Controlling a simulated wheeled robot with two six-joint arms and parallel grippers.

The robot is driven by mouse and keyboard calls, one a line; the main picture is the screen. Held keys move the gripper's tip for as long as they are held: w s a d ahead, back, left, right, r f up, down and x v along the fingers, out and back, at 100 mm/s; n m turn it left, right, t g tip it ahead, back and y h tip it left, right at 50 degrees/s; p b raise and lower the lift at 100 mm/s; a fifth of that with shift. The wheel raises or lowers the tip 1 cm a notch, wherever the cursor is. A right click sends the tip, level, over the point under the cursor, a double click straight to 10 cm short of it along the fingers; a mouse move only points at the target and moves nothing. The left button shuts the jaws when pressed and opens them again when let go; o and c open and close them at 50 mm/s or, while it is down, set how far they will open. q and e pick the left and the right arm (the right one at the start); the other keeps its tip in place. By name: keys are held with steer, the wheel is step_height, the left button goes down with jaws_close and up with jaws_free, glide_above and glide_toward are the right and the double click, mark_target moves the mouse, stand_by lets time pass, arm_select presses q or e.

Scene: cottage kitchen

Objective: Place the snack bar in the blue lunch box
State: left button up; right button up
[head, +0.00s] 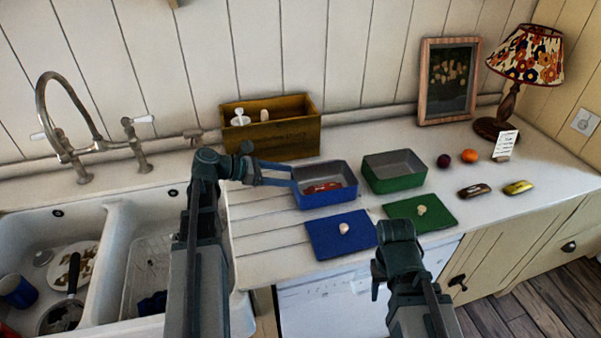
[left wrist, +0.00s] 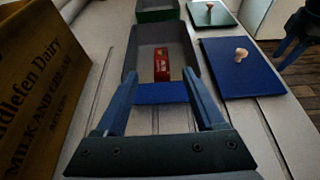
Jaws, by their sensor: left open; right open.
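The blue lunch box (head: 325,198) stands open on the counter. A red-wrapped snack bar (head: 322,188) lies inside it; it also shows on the box floor in the left wrist view (left wrist: 161,64). My left gripper (head: 291,175) is open and empty, its fingers at the left end of the blue box. In the left wrist view its fingers (left wrist: 159,75) spread on either side of the box's near end, with the bar beyond them. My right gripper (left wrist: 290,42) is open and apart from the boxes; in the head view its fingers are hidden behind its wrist.
The blue lid (head: 325,240) and green lid (head: 437,214) lie in front. A green box (head: 395,182) stands beside the blue one. A wooden crate (head: 272,140) stands behind. Brown (head: 473,191) and yellow (head: 518,187) wrapped bars, fruit and a lamp are right; the sink is left.

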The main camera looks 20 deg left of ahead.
arm_select(q)
steer(key=shift+v, duration=0.9)
arm_select(e)
steer(key=shift+r, duration=0.3)
arm_select(q)
steer(key=shift+r, duration=0.1)
arm_select(e)
steer(key=shift+r, duration=0.15)
